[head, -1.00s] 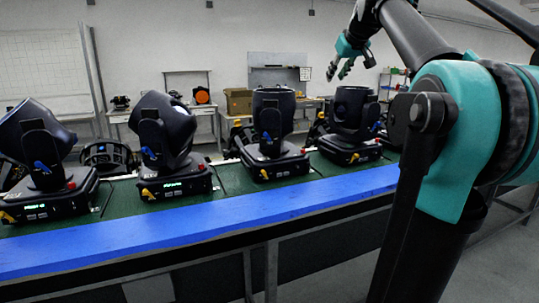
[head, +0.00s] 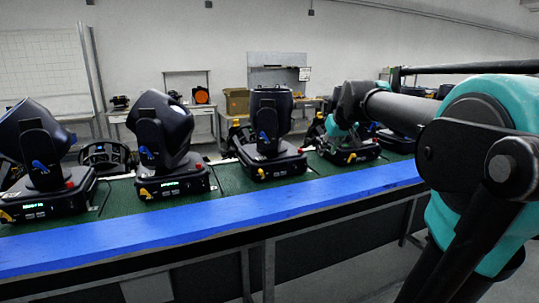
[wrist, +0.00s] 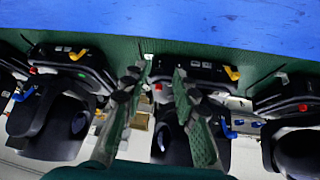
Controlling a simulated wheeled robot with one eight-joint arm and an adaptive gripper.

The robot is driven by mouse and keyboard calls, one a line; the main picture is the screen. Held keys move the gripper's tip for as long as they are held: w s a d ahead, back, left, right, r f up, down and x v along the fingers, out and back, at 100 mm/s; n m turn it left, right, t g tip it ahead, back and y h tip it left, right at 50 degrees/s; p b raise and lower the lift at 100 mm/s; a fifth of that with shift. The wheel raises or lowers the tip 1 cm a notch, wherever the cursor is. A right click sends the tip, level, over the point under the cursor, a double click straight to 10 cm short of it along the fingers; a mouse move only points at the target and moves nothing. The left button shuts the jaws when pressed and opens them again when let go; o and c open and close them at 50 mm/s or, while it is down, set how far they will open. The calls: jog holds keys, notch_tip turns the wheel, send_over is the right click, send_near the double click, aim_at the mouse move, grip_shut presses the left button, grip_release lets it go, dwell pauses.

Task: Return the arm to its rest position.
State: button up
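My arm (head: 400,107) reaches from the right side of the head view toward the fourth light on the table. My gripper (wrist: 160,75) shows in the wrist view with its two green fingers apart and nothing held between them. In the head view its teal housing (head: 340,132) overlaps the fourth moving-head light (head: 350,152) and hides much of it; the fingertips are hard to make out there. In the wrist view a light (wrist: 205,72) lies behind the fingers; I cannot tell whether they touch it.
Several black moving-head lights, such as the left one (head: 45,205), the second (head: 170,185) and the third (head: 270,165), stand on a green-topped table with a blue front strip (head: 200,218). Benches with boxes (head: 237,100) stand behind. The blue strip is clear.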

jog(key=s+f+m+g, duration=0.1)
jog(key=s+f, duration=1.2)
jog(key=f, duration=0.3)
jog(key=s+f+m+g+h, duration=0.1)
jog(key=s+f+g, duration=0.1)
jog(key=s+f, duration=1.2)
notch_tip(320, 180, down, 3)
jog(key=shift+a+r, duration=0.1)
jog(key=shift+a, duration=0.35)
jog(key=shift+o, duration=0.2)
